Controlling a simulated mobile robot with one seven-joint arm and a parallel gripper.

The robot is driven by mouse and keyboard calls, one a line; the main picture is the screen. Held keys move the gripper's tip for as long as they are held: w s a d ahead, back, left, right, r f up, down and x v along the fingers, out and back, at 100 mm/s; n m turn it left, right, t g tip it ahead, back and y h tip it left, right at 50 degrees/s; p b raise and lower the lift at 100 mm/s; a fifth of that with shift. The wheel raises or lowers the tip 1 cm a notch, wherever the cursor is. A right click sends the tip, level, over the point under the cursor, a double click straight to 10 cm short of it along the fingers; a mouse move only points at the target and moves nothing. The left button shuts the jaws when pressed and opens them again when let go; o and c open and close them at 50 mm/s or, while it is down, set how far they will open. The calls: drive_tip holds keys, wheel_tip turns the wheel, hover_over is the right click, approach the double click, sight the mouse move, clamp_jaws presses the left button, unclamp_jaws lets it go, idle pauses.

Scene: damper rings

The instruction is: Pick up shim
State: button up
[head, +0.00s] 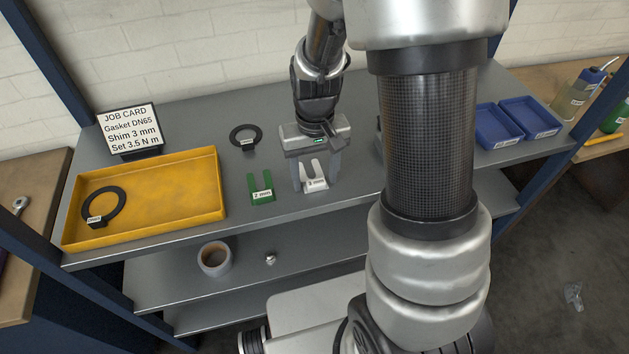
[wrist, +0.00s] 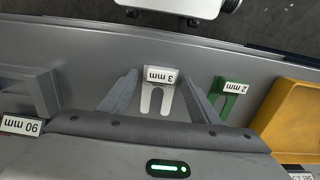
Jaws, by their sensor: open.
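A white U-shaped shim (head: 314,178) with a 3 mm label lies on the grey shelf. A green U-shaped shim (head: 261,189) with a 2 mm label lies to its left. My gripper (head: 316,184) is open, pointing down, with its fingers on either side of the white shim. In the wrist view the white shim (wrist: 159,93) sits between the two spread fingers of my gripper (wrist: 160,88), with gaps on both sides. The green shim (wrist: 231,97) lies just outside the right finger there. The job card (head: 130,128) reads Shim 3 mm.
A yellow tray (head: 190,213) at the left holds a black ring (head: 104,205). Another black ring (head: 246,135) lies behind the green shim. Blue bins (head: 528,117) stand at the right. A tape roll (head: 214,259) and a small metal part (head: 270,259) are on the lower shelf.

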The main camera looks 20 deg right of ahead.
drive_tip(key=c, duration=1.1)
drive_tip(key=shift+r, duration=0.1)
drive_tip(key=shift+c, duration=0.2)
